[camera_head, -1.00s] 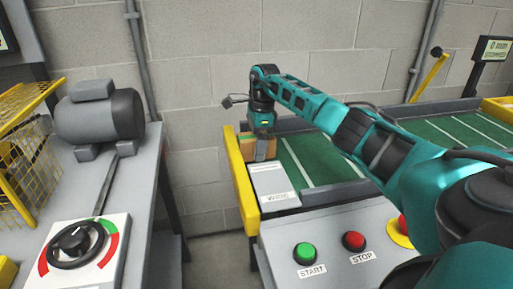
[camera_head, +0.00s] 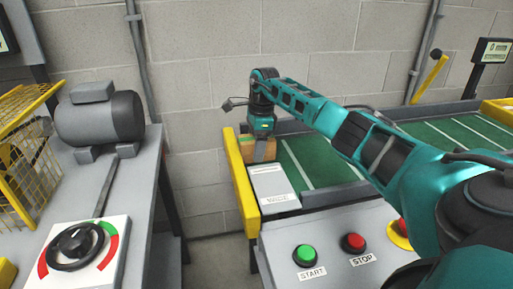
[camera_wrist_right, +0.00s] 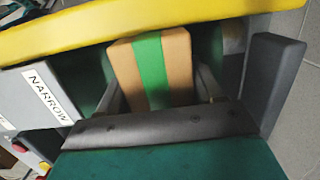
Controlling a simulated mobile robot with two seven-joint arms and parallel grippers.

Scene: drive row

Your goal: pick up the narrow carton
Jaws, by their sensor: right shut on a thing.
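The narrow carton (camera_wrist_right: 150,70) is a brown box with a green band down its middle, seen between the fingers in the right wrist view. In the head view the carton (camera_head: 258,146) shows as a small brown block at the left end of the conveyor. My right gripper (camera_wrist_right: 156,86) is shut on it, a finger at each side. In the head view the right gripper (camera_head: 262,136) points down onto the carton and hides part of it. I cannot tell whether the carton touches the belt. My left gripper is out of view.
A pale grey plate (camera_head: 273,181) lies just in front of the carton; its label reads NARROW in the wrist view. A yellow rail (camera_head: 242,185) borders the conveyor's left end. The green belt (camera_head: 325,160) is clear to the right. A button panel (camera_head: 340,243) stands in front.

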